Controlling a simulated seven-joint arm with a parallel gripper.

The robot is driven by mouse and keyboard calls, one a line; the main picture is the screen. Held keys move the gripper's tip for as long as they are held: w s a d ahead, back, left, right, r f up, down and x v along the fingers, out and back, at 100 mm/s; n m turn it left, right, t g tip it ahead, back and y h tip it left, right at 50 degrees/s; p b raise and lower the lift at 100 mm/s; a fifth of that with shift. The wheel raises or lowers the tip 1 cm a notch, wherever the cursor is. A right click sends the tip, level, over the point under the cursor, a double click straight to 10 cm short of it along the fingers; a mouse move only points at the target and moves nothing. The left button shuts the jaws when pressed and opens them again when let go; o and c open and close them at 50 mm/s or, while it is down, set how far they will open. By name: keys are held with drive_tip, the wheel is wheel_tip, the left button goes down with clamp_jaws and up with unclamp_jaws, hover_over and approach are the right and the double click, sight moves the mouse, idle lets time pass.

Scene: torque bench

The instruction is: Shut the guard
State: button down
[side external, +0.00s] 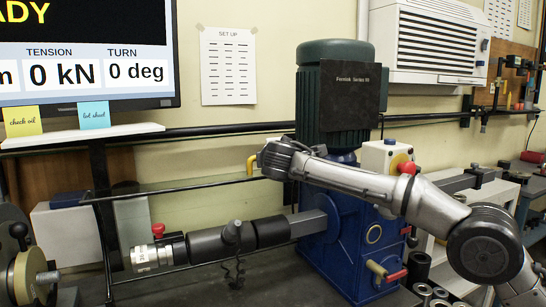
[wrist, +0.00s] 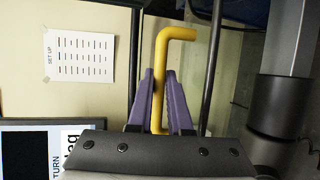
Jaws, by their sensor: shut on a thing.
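The guard (side external: 180,188) is a clear panel in a thin black frame, standing behind the dark horizontal shaft (side external: 205,245) in the side view. I cannot tell from these views how far open it is. A bent yellow handle (side external: 251,164) shows at its upper right. My gripper (side external: 262,158) is at this handle. In the wrist view, the purple fingers of my gripper (wrist: 160,85) are closed around the straight part of the yellow handle (wrist: 180,34), and its bent end sticks out beyond them. A black bar (wrist: 213,60) runs alongside.
A blue gearbox (side external: 345,235) with a dark green motor (side external: 335,105) stands right of the guard. A white box with a red button (side external: 405,167) is close behind my arm. A monitor (side external: 85,50) and shelf (side external: 85,135) are at left.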

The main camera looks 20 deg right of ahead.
drive_tip(key=shift+s+f+m+t, duration=0.15)
drive_tip(key=shift+s+t, duration=0.25)
drive_tip(key=shift+s, duration=0.35)
drive_tip(key=shift+s+f+m+t, duration=0.15)
drive_tip(key=shift+s+t, duration=0.25)
drive_tip(key=shift+s, duration=0.35)
drive_tip(key=s+f+m+t+h, duration=0.1)
drive_tip(key=s+f+t+h, duration=0.1)
drive_tip(key=s+f, duration=0.4)
drive_tip(key=s+f+m+t+h, duration=0.1)
drive_tip(key=s+f+t, duration=0.15)
drive_tip(key=s, duration=0.55)
wheel_tip(320, 180, down, 13)
drive_tip(key=s+m+t+h, duration=0.2)
drive_tip(key=m+h, duration=0.2)
drive_tip(key=shift+f, duration=0.2)
drive_tip(key=shift+f+h, duration=0.1)
drive_tip(key=shift+h, duration=0.2)
drive_tip(key=c, duration=1.2)
unclamp_jaws()
drive_tip(key=shift+o, duration=0.2)
drive_tip(key=v, duration=0.7)
drive_tip(key=shift+s+f, duration=0.25)
drive_tip(key=shift+s, duration=0.05)
